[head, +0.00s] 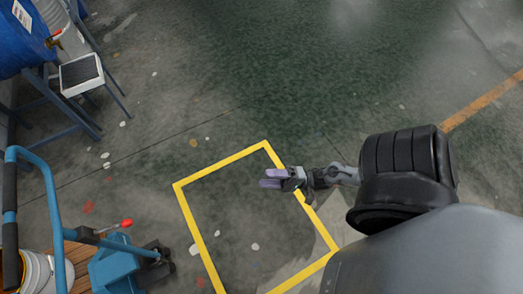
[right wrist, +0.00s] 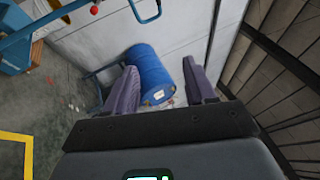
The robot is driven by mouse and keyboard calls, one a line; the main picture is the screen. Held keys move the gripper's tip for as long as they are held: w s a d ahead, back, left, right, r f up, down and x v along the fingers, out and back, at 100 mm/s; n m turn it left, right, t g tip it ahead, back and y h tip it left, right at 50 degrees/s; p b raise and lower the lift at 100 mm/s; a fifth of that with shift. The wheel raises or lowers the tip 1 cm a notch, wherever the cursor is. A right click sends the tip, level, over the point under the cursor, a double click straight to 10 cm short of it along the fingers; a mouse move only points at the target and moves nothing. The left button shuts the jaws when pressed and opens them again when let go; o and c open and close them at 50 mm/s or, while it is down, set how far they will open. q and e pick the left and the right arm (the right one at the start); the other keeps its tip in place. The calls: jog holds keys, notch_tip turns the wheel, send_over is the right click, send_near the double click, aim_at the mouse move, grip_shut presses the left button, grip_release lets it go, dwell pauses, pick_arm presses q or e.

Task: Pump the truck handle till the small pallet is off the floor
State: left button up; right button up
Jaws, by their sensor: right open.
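The pallet truck's blue looped handle (head: 53,215), with a black grip (head: 10,205), stands at the lower left of the head view. A lever with a red knob (head: 126,223) sticks out beside its blue body (head: 112,262). The handle also crosses the top left of the right wrist view (right wrist: 45,22). Part of the wooden pallet (head: 78,262) shows behind the handle; whether it touches the floor cannot be told. My right gripper (head: 272,178) is open and empty, well to the right of the truck, above the yellow floor frame. My left gripper is not in view.
Floor inside the yellow outline (head: 228,155) is clear.

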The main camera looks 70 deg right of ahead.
jog(key=w+a+r+n+g+h, duration=0.3)
jog(key=w+a+r+n, duration=0.1)
jog(key=w+a, duration=0.4)
jog(key=w+a+r+n+g+h, duration=0.25)
jog(key=w+a+r+n, duration=0.2)
jog(key=w+a, duration=0.35)
jog(key=s+d+f+n+g+h, duration=0.2)
jog(key=s+n+g, duration=0.2)
jog(key=s+g, duration=0.15)
jog(key=s+d+f+n+g+h, duration=0.1)
jog(key=s+f+n+g+h, duration=0.15)
jog(key=s+g, duration=0.3)
notch_tip(320, 180, up, 23)
jog(key=s+n+y+p, duration=0.1)
jog(key=p, duration=2.1)
jog(key=shift+s+d+f+p, duration=0.15)
jog(key=shift+d+p, duration=0.05)
jog(key=shift+p, duration=0.1)
